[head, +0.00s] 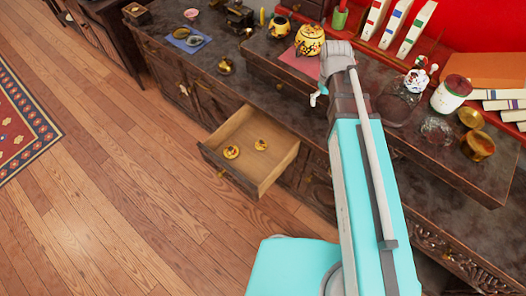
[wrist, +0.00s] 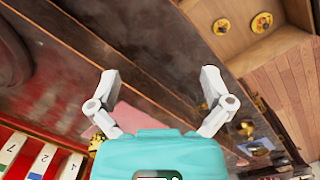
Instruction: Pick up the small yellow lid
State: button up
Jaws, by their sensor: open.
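Two round yellow lids lie apart in the open wooden drawer (head: 215,157). The small yellow lid (head: 261,145) is the one nearer the cabinet; it also shows in the wrist view (wrist: 222,27) at the top. The larger yellow lid (head: 231,152) lies nearer the drawer front and shows at the top right of the wrist view (wrist: 262,22). My gripper (wrist: 159,85) is open, its two fingers spread wide with nothing between them. It is over the dark countertop, away from the drawer. In the head view my arm mostly hides it.
A large yellow teapot (head: 309,42) stands on a pink cloth (head: 293,62) on the raised counter, with a smaller pot (head: 280,26) behind it. White books (head: 395,24), a jar (head: 450,94) and brass pots (head: 478,145) stand to the right. The wooden floor left of the drawer is clear.

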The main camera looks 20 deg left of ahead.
jog(key=w+a+f+n+b, duration=0.1)
jog(key=a+f+n+b, duration=0.3)
jog(key=a+f+b, duration=0.8)
jog(key=n+b, duration=0.3)
jog(key=b, duration=1.4)
send_over(261, 142)
jog(key=a, duration=0.2)
jog(key=shift+h, duration=0.4)
notch_tip(261, 142, down, 18)
jog(key=shift+s+d, duration=0.1)
jog(key=shift+s, duration=0.05)
jog(key=shift+w+d+f+m, duration=0.3)
jog(key=shift+d+f, duration=0.05)
jog(key=shift+f, duration=0.1)
jog(key=shift+w+d, duration=0.1)
jog(key=shift+d, duration=0.1)
jog(key=shift+d+f+b, duration=0.1)
jog(key=shift+f+b, duration=1.1)
jog(key=shift+b, duration=0.2)
jog(key=shift+f, duration=0.1)
